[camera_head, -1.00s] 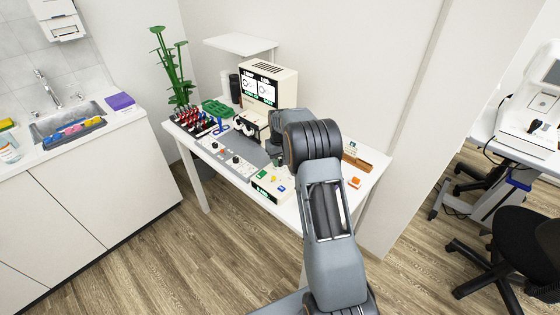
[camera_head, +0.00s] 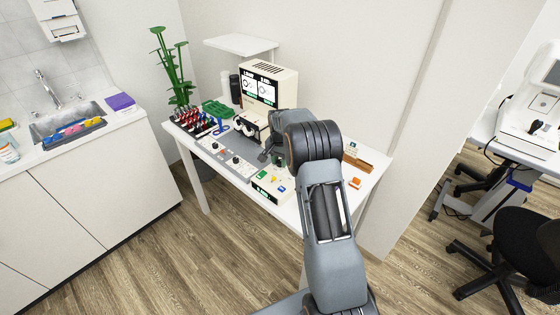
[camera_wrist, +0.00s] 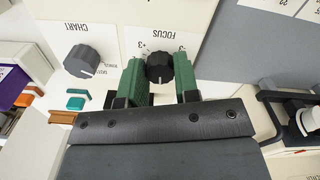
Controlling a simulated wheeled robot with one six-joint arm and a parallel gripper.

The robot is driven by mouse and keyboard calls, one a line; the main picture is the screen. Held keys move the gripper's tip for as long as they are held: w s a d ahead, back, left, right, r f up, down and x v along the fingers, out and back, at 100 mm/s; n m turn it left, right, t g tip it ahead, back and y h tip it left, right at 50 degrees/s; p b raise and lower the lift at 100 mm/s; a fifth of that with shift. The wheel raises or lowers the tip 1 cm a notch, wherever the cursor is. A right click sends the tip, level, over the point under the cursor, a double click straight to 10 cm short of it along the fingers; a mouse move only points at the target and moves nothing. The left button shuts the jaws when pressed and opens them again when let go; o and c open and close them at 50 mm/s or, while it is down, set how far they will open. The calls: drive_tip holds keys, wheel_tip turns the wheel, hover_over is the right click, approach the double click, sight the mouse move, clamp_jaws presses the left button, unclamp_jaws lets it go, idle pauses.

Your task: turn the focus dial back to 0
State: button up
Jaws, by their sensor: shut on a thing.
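The focus dial (camera_wrist: 160,68) is a dark ribbed knob on a white panel in the wrist view. The upside-down word FOCUS stands above it, with 3 marks to either side. My gripper (camera_wrist: 161,76) has its two green fingers on either side of the dial and is shut on it. I cannot clearly read where the dial points. In the head view my gripper (camera_head: 277,158) is over the table in front of the white machine (camera_head: 285,87); my arm hides part of that area, and the focus dial cannot be made out there.
A grey chart dial (camera_wrist: 82,61) stands left of the focus dial in the wrist view, with a teal block (camera_wrist: 76,103) below it.

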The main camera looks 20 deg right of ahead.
sight(280, 161)
drive_tip(key=shift+r+m, duration=0.1)
drive_tip(key=shift+m, duration=0.6)
drive_tip(key=o, duration=0.9)
drive_tip(key=shift+o, duration=0.2)
wheel_tip(280, 161, up, 14)
idle(0.5)
